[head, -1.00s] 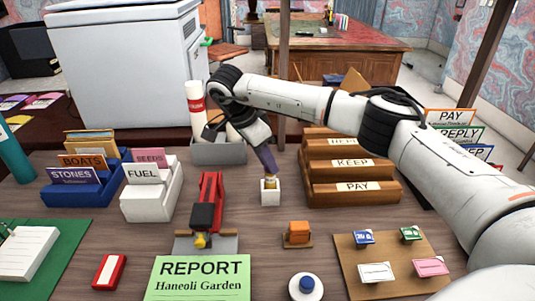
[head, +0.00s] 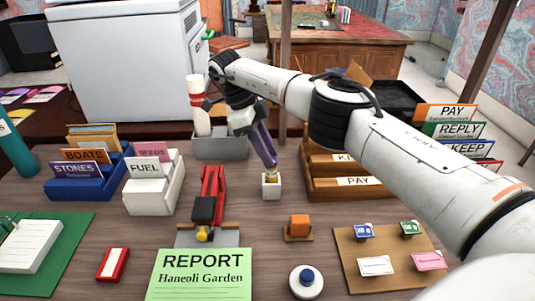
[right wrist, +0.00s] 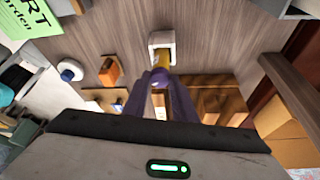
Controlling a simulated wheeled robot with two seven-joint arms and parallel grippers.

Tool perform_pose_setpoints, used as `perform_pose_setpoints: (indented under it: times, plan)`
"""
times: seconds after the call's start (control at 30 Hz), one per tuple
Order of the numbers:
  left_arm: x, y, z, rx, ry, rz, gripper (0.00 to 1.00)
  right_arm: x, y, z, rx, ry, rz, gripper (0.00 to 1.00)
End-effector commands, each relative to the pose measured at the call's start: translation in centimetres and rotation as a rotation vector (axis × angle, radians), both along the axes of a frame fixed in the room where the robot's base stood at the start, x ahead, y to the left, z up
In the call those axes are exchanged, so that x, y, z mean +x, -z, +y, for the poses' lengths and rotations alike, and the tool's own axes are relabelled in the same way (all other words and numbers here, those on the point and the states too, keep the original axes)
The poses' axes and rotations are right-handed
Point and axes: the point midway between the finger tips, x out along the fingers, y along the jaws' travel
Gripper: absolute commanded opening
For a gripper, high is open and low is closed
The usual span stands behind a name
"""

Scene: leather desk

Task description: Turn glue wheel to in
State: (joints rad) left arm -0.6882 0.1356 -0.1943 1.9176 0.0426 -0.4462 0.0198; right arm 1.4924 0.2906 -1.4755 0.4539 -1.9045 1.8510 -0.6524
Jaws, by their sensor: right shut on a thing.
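A small yellow thing (head: 271,180), probably the glue with its wheel, stands in a white square holder (head: 271,191) in the middle of the desk. My right gripper (head: 270,169) reaches down to it from behind, its purple fingers tilted and shut on its top. In the right wrist view the yellow part (right wrist: 162,58) shows between the closed fingertips (right wrist: 160,76) and the white holder (right wrist: 161,40). The fingers hide most of the wheel, and I cannot read its turn. My left gripper is not in view.
A red stapler (head: 209,192) stands left of the holder, with a green report sheet (head: 199,276) in front. Wooden sorting trays (head: 345,188) stand close on the right. A grey bin (head: 222,147) stands behind. An orange stamp (head: 299,226) is in front, with bare desk between.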

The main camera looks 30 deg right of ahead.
Motion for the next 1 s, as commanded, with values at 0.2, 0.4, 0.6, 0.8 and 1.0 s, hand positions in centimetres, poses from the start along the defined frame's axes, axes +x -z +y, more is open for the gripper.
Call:
perform_pose_setpoints:
  times: [0.2,0.4,0.6,0.8,1.0]
  plan:
    - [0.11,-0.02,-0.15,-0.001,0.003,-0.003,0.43,0.0,0.02,0.04,0.001,0.032,0.001,0.02]
    - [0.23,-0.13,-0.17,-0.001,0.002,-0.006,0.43,0.01,0.0,0.04,0.001,0.034,0.001,0.02]
    - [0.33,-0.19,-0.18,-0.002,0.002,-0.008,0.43,0.01,0.01,0.02,0.001,0.034,0.001,0.02]
    - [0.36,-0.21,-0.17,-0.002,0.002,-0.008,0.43,0.0,0.01,-0.01,0.001,0.034,0.001,0.44]
    - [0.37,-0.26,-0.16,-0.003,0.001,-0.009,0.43,0.01,-0.03,-0.02,0.001,0.034,0.001,0.44]
